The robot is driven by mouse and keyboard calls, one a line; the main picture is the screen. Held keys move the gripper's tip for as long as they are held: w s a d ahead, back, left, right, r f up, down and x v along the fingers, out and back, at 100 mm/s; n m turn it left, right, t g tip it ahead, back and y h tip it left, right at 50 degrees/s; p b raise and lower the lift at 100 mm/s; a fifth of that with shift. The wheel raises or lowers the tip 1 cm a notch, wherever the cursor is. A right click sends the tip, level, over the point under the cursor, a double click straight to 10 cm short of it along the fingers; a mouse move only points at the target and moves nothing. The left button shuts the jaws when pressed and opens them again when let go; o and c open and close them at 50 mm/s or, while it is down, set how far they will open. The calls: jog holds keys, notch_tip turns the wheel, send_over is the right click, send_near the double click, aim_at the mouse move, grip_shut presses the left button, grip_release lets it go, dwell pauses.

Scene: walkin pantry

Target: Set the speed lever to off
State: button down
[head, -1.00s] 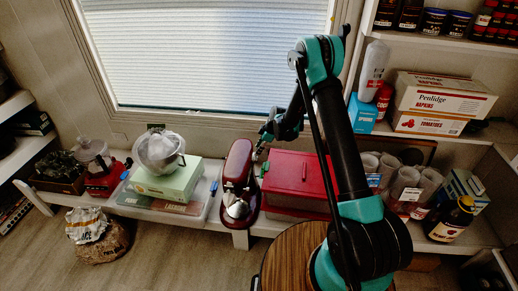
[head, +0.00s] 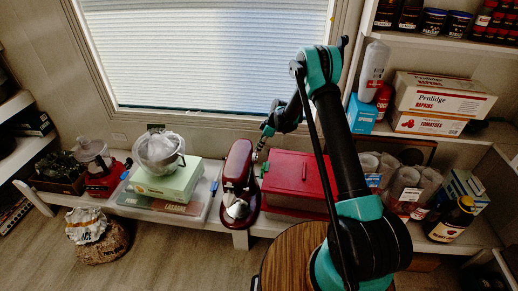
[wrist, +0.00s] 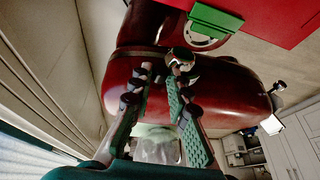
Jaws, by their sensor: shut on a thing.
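The red stand mixer (head: 237,165) stands on the low shelf beneath the window, left of a red-lidded box. In the wrist view its glossy red body (wrist: 225,92) fills the middle. A small rounded silver knob, which looks like the speed lever (wrist: 179,57), shows at the fingertips, beside the right one. My gripper (wrist: 160,72) is shut on the lever, its two fingers close to the mixer's side. In the head view my gripper (head: 260,150) is at the mixer's right side, small and partly hidden. The fingers hide part of the lever, so its setting cannot be read.
The red-lidded box (head: 300,172) with a green clip stands close to the mixer's right; its lid shows in the wrist view (wrist: 285,18). A pale green box (head: 165,182) bearing a bowl is to the left. The window (head: 205,55) is close behind.

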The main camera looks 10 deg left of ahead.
jog(key=shift+w+f+g, duration=0.2)
jog(key=shift+w+g, duration=0.05)
jog(key=shift+g, duration=0.15)
jog(key=c, duration=1.5)
grip_release()
jog(key=shift+o, duration=0.2)
jog(key=shift+r, duration=0.1)
jog(key=v, duration=1.1)
jog(key=shift+r, duration=0.4)
jog(key=shift+w+d, duration=0.1)
